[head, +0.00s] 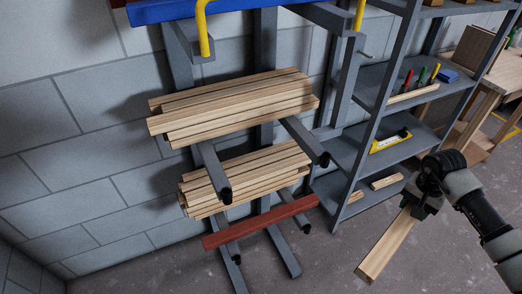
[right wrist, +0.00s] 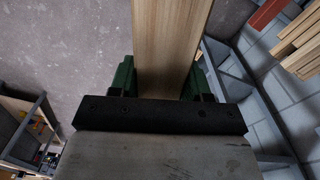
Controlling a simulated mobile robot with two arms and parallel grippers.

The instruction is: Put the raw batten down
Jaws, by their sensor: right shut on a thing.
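My right gripper (head: 424,202) is shut on a raw batten (head: 386,246), a plain pale-wood bar, in the right half of the head view. The batten slants down and left from the jaws, apparently in the air in front of the shelf unit. In the right wrist view the batten (right wrist: 170,45) runs straight out from between the two green fingers (right wrist: 160,80). Raw battens lie in an upper stack (head: 235,103) and a lower stack (head: 245,178) on the rack's grey arms. My left gripper is not in view.
A dark red batten (head: 260,222) lies low on the rack. The rack arms (head: 304,140) stick out with dark ends. A grey shelf unit (head: 395,80) with tools and a yellow level (head: 390,141) stands right of the rack. The floor (head: 325,262) below is clear.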

